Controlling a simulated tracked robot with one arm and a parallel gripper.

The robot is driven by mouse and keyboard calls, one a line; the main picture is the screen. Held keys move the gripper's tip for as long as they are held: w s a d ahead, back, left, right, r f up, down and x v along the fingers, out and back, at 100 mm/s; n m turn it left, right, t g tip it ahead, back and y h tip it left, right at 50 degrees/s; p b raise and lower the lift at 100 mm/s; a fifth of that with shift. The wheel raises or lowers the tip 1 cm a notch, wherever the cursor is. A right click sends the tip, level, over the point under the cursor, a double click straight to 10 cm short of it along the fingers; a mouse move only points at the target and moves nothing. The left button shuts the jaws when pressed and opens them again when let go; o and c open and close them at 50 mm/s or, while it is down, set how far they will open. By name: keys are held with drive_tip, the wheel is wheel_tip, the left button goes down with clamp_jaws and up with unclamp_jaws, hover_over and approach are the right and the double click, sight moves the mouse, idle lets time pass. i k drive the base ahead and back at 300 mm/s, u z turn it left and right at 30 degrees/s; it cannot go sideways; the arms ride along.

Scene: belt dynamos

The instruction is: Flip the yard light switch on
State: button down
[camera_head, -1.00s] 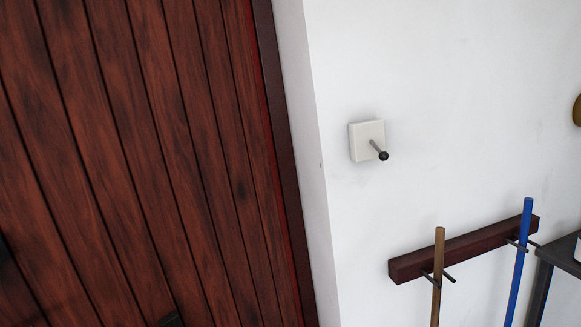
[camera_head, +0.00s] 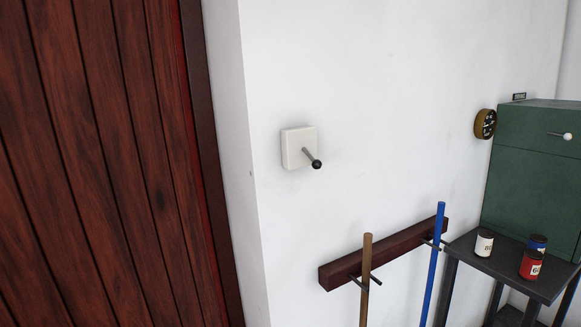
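The light switch is a square white plate (camera_head: 294,148) on the white wall, right of the wooden door. A thin metal lever (camera_head: 309,156) with a black ball tip sticks out from the plate, pointing down and to the right in the picture. Nothing touches the lever. My gripper is not in view.
A dark red wooden door (camera_head: 95,170) fills the left side. Below the switch, a wooden rack (camera_head: 400,243) holds a brown pole (camera_head: 366,275) and a blue pole (camera_head: 434,260). At the right, a dark table (camera_head: 500,268) carries small cans beside a green cabinet (camera_head: 535,175); a round gauge (camera_head: 485,124) hangs nearby.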

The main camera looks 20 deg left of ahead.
sight(317, 165)
drive_tip(key=i, duration=0.95)
drive_tip(key=z, duration=0.05)
